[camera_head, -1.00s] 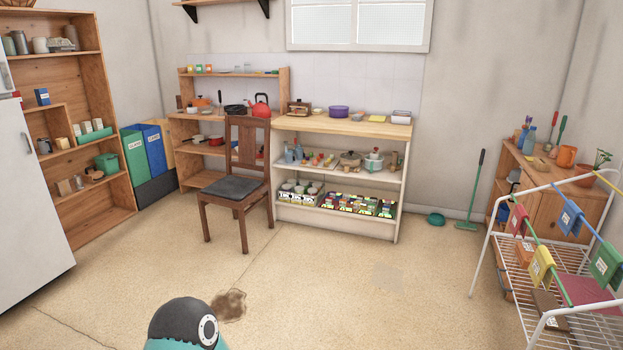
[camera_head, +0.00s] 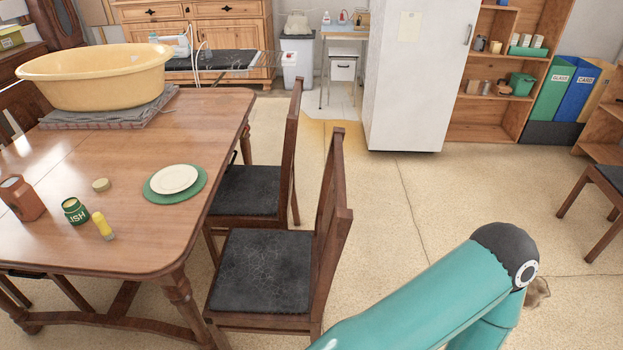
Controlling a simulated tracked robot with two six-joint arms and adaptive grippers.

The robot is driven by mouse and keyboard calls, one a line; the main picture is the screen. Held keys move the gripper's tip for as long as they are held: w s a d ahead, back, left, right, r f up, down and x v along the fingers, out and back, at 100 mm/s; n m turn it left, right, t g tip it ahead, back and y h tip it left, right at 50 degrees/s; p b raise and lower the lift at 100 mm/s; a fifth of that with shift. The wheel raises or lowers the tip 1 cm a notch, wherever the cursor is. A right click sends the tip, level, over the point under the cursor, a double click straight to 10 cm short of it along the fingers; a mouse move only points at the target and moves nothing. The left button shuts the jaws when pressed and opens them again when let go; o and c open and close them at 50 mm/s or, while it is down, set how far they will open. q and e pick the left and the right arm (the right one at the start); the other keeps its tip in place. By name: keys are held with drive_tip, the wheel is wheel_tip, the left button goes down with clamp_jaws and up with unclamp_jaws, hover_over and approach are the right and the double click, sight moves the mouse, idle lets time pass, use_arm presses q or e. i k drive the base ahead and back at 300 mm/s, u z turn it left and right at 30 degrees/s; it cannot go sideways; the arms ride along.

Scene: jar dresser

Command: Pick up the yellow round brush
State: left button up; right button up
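A small yellow object (camera_head: 101,224) with a rounded top and a greyish lower end is near the front edge of the wooden dining table (camera_head: 130,250). It may be the yellow round brush, but it is too small to be sure. A green jar (camera_head: 75,211) with pale lettering stands just left of it. A reddish-brown container (camera_head: 21,198) is further left. Neither of my grippers is in view; only a teal link of my arm shows at lower right.
A green mat (camera_head: 160,196) with a white plate (camera_head: 174,179) is right of the jar. A large yellow tub (camera_head: 95,75) sits on a grey cloth at the back. Chairs with black seats (camera_head: 263,275) stand along the table's right side. Open floor (camera_head: 385,215) lies beyond them, before the white fridge (camera_head: 410,100).

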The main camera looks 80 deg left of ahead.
sight(99, 218)
drive_tip(key=u, duration=0.05)
drive_tip(key=i, duration=0.2)
drive_tip(key=u, duration=3.05)
drive_tip(key=i, duration=0.3)
drive_tip(key=u, duration=1.8)
drive_tip(key=k, duration=0.6)
drive_tip(key=u, duration=0.4)
drive_tip(key=i, duration=1.65)
drive_tip(key=z, duration=0.45)
